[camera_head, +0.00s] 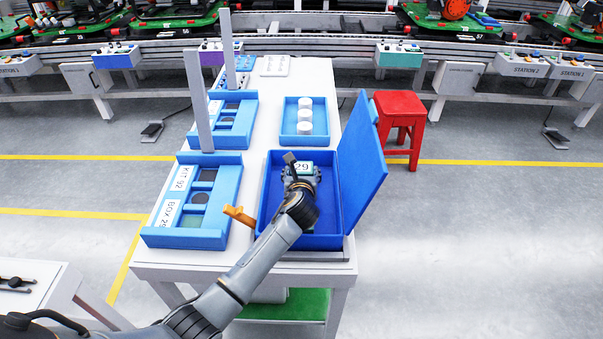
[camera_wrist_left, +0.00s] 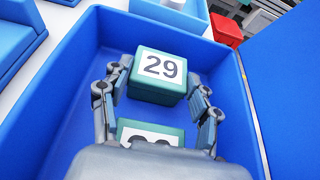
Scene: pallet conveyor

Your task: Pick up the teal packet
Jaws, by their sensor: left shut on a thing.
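A teal packet (camera_head: 303,166) with a white label reading 29 is inside the open blue box (camera_head: 265,190). The same teal packet (camera_wrist_left: 158,76) shows between my fingers in the left wrist view. My left gripper (camera_head: 302,175) reaches down into the box and is shut on this packet, one finger on each side. A second teal packet (camera_wrist_left: 150,132) with a white label lies nearer the wrist, partly hidden by my gripper. I cannot tell whether the held packet touches the box floor. My right gripper is not in view.
The box's blue lid (camera_head: 362,165) stands open on the right. An orange lever (camera_head: 238,214) sticks out at the box's left. Blue kit trays (camera_head: 152,237) with grey uprights line the table's left side. A blue tray with white round items (camera_head: 305,115) stands behind. A red stool (camera_head: 400,110) is beyond.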

